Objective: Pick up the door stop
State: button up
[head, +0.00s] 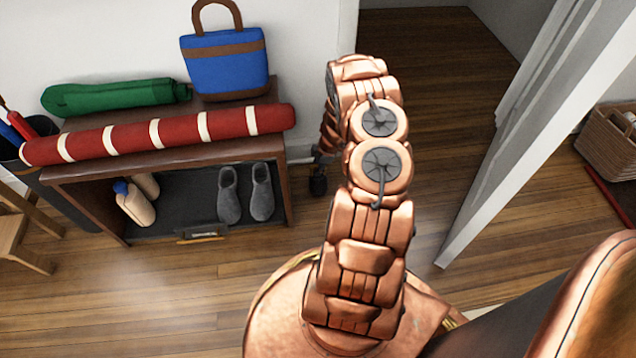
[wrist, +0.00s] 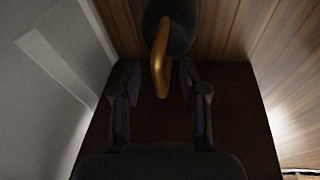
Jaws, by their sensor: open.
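In the wrist view, a dark rounded object with a tan, loop-like strap, which looks like the door stop (wrist: 178,30), is at the top centre. Its strap reaches down between the tips of my gripper (wrist: 160,82), whose two dark fingers are apart. No grip on the strap is visible, and I cannot tell how far below the fingers it is. In the head view my gripper (head: 318,182) is a small dark shape beside the right end of the shoe bench, mostly hidden by my arm. I cannot make out the door stop there.
The shoe bench (head: 165,160) stands left, bearing a red striped roll (head: 180,134), a green roll (head: 110,97) and a blue bag (head: 225,75). Grey slippers (head: 245,193) sit inside. A white door (head: 520,140) and wicker basket (head: 608,140) are right. Wooden floor is open in front.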

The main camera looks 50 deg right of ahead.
jog(key=shift+c, duration=0.3)
grip_shut()
dwell(0.4)
